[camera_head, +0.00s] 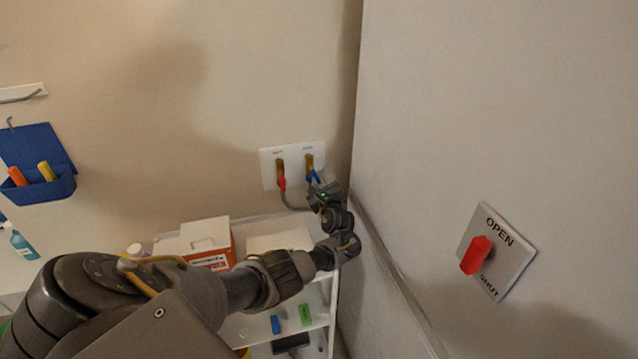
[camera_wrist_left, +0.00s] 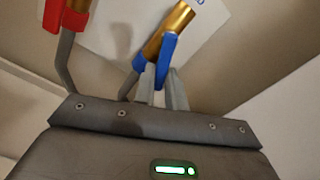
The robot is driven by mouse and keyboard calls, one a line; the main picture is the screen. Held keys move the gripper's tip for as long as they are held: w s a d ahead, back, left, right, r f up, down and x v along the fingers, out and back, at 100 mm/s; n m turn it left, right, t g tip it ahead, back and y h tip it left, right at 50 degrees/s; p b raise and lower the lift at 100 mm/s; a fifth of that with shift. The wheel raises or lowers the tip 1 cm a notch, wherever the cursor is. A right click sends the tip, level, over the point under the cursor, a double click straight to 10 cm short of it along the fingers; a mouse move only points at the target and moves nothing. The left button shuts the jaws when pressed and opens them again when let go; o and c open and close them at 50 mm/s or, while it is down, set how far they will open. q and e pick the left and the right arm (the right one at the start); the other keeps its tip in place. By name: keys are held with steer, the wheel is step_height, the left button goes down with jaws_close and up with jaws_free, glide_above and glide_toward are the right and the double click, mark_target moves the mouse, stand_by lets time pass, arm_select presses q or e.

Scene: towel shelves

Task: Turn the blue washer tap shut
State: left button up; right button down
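The blue washer tap (camera_head: 314,175) is on a white wall plate (camera_head: 267,170), right of a red-handled tap (camera_head: 281,176). In the left wrist view, its blue lever (camera_wrist_left: 165,57) hangs below a brass body (camera_wrist_left: 178,20), slanting down slightly left. My left gripper (camera_head: 317,186) is just below and at the blue tap. In the left wrist view, the pale fingers of my left gripper (camera_wrist_left: 163,88) lie close together, with the lever's lower end at or between them. I cannot tell whether they clamp it. My right gripper is out of view.
A wall panel (camera_head: 490,110) stands close on the right, bearing a red OPEN/SHUT switch (camera_head: 477,255). Below the taps is a white shelf unit (camera_head: 318,305) with an orange-and-white box (camera_head: 207,243). Grey hoses (camera_head: 290,203) hang from the taps. A blue wall holder (camera_head: 38,150) is far left.

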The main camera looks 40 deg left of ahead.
arm_select(q)
jaws_close()
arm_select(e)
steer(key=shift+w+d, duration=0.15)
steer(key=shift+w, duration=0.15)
arm_select(q)
steer(key=r+n, duration=0.1)
steer(key=n, duration=0.3)
steer(key=w+d+r+n, duration=0.1)
steer(key=n, duration=0.3)
steer(key=w+r+n, duration=0.1)
steer(key=r+n, duration=0.1)
steer(key=n, duration=0.3)
steer(key=shift+d, duration=0.2)
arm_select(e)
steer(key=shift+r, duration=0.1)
